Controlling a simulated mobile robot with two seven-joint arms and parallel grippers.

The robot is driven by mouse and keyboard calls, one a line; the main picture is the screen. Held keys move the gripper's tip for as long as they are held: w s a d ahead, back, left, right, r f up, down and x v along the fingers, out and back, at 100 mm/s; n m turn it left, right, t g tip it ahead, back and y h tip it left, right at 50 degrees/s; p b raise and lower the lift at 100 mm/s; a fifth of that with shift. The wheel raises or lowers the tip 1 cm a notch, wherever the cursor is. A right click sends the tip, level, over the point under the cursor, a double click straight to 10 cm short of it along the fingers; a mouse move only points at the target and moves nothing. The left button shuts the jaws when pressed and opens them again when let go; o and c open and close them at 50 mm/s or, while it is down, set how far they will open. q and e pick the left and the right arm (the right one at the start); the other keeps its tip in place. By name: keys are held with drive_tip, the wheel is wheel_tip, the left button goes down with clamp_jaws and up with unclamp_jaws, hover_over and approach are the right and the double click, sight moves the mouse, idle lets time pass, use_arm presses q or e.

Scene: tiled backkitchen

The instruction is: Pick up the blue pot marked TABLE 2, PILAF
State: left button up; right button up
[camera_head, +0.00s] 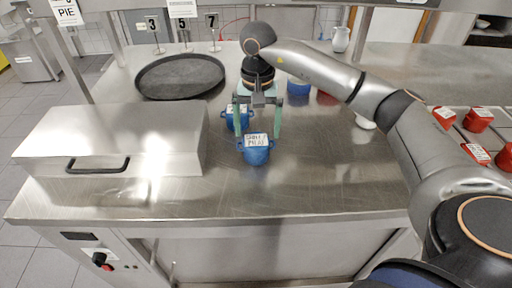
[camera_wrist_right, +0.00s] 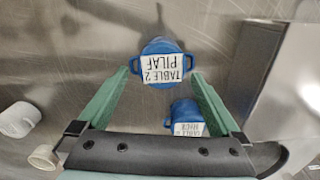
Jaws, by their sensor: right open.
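The blue pot marked PILAF (camera_head: 256,155) stands upright on the steel table, with a white label on its lid and small side handles. In the right wrist view the pot (camera_wrist_right: 160,47) shows its label, TABLE 2 PILAF, just past and between the fingertips. My right gripper (camera_head: 257,136) is open, its green fingers pointing down behind the pot in the head view. It also shows in the wrist view (camera_wrist_right: 160,75) with nothing gripped. A second labelled blue pot (camera_head: 237,122) stands just behind; in the wrist view it (camera_wrist_right: 186,112) appears between the fingers. My left gripper is not in view.
A steel box with a black handle (camera_head: 110,140) stands left, and a round black tray (camera_head: 180,76) behind it. Another blue pot (camera_head: 298,87) and a white cup (camera_head: 365,122) lie near my right arm. Red pots (camera_head: 478,118) stand at right. The table's front is clear.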

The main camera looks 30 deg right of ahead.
sight(256, 140)
wheel_tip(256, 140, down, 5)
drive_tip(key=shift+a+f+p, duration=0.1)
drive_tip(key=shift+a+p, duration=0.05)
drive_tip(key=shift+p, duration=0.3)
drive_tip(key=shift+c, duration=0.2)
drive_tip(key=shift+w, duration=0.1)
drive_tip(key=c, duration=1.4)
